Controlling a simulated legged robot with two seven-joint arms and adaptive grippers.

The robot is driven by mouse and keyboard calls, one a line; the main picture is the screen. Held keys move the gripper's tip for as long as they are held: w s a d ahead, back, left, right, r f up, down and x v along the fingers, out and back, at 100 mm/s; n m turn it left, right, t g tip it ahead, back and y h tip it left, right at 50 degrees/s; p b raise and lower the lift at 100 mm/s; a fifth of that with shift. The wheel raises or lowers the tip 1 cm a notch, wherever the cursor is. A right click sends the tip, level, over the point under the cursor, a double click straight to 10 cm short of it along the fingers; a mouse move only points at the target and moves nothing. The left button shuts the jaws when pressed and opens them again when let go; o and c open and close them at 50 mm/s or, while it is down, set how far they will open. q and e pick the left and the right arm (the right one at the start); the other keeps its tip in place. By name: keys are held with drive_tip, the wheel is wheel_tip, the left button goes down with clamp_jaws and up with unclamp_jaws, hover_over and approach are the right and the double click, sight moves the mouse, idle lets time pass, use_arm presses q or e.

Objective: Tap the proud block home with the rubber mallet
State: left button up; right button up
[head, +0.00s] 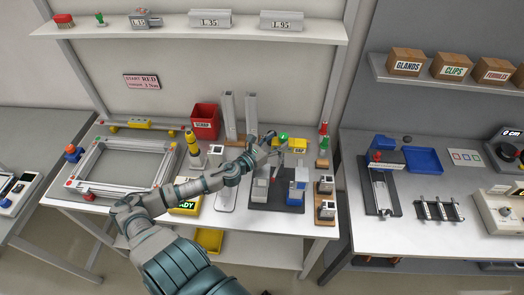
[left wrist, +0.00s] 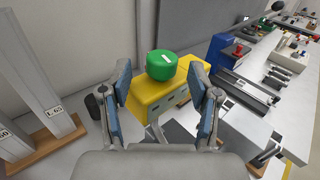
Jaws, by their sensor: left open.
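In the head view the green piece (head: 284,135) is just right of my left gripper (head: 271,142). The fingers are open, with nothing clearly held. A dark base (head: 278,204) below the gripper carries a grey block (head: 260,190) and a blue-and-white part (head: 297,190). I cannot tell which block stands proud. My right gripper is out of view.
An aluminium frame (head: 84,160) lies at the left of the table, with a red bin (head: 205,122) behind. Two upright grey profiles stand near the bin. Small stands (head: 325,208) line the right edge. A second bench with a blue tray (head: 422,160) is at right.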

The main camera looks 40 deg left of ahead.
use_arm(q)
drive_tip(key=s, duration=0.5)
drive_tip(key=s+a, duration=0.1)
drive_tip(key=s, duration=0.2)
drive_tip(key=shift+s, duration=0.15)
drive_tip(key=shift+f, duration=0.1)
